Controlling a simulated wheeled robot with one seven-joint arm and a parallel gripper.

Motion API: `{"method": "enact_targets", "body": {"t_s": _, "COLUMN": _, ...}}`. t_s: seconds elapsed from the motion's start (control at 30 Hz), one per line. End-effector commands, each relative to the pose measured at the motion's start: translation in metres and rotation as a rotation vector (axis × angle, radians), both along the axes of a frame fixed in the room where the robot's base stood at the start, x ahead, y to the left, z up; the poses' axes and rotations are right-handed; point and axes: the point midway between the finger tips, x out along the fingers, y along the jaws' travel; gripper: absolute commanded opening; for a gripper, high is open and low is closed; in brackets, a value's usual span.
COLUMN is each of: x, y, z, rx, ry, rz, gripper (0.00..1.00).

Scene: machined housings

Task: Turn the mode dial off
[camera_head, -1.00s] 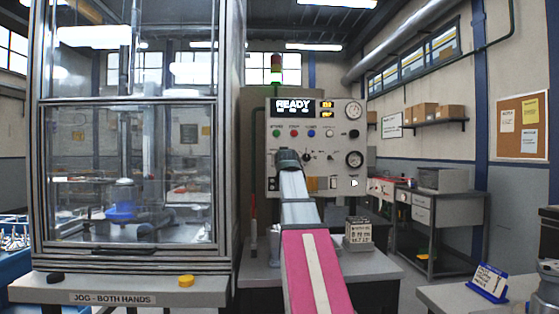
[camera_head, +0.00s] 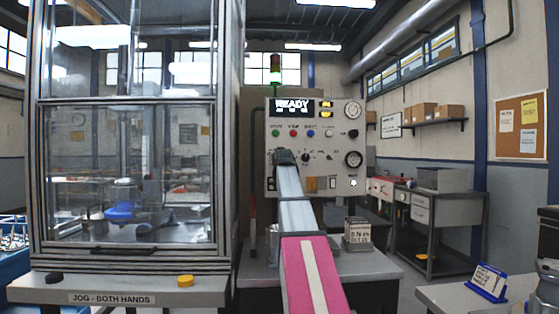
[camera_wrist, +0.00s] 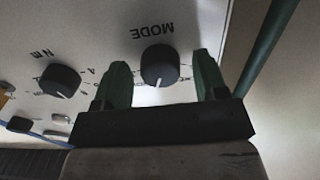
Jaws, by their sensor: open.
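The mode dial (camera_wrist: 160,65) is a round black knob with a white pointer mark, under the printed word MODE, which appears upside down in the wrist view. My gripper (camera_wrist: 160,80) is open, with one green finger on each side of the dial and gaps showing between fingers and knob. Whether the fingertips reach down around the knob is hard to tell. In the head view my gripper (camera_head: 284,157) is at the left part of the control panel (camera_head: 342,117), and my arm hides the dial there.
A second black knob marked Nm (camera_wrist: 60,81) sits beside the dial in the wrist view. The panel display (camera_head: 292,106) reads READY above a row of coloured buttons. A glass-fronted machine (camera_head: 130,215) stands close on the left. A small sign block (camera_head: 357,231) stands on the bench.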

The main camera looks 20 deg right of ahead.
Motion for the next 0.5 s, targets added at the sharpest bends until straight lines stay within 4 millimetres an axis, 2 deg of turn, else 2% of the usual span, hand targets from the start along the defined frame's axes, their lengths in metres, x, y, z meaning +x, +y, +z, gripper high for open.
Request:
{"method": "enact_targets", "body": {"t_s": 0.13, "x": -0.0005, "y": 0.0001, "z": -0.0002, "rx": 0.000, "ry": 0.000, "rz": 0.000, "gripper": 0.66}}
{"method": "enact_targets", "body": {"t_s": 0.17, "x": -0.0005, "y": 0.0001, "z": -0.0002, "rx": 0.000, "ry": 0.000, "rz": 0.000, "gripper": 0.63}}
{"method": "enact_targets", "body": {"t_s": 0.3, "x": -0.0006, "y": 0.0002, "z": -0.0002, "rx": 0.000, "ry": 0.000, "rz": 0.000, "gripper": 0.17}}
{"method": "enact_targets", "body": {"t_s": 0.5, "x": -0.0006, "y": 0.0002, "z": -0.0002, "rx": -0.004, "ry": 0.001, "rz": 0.000, "gripper": 0.17}}
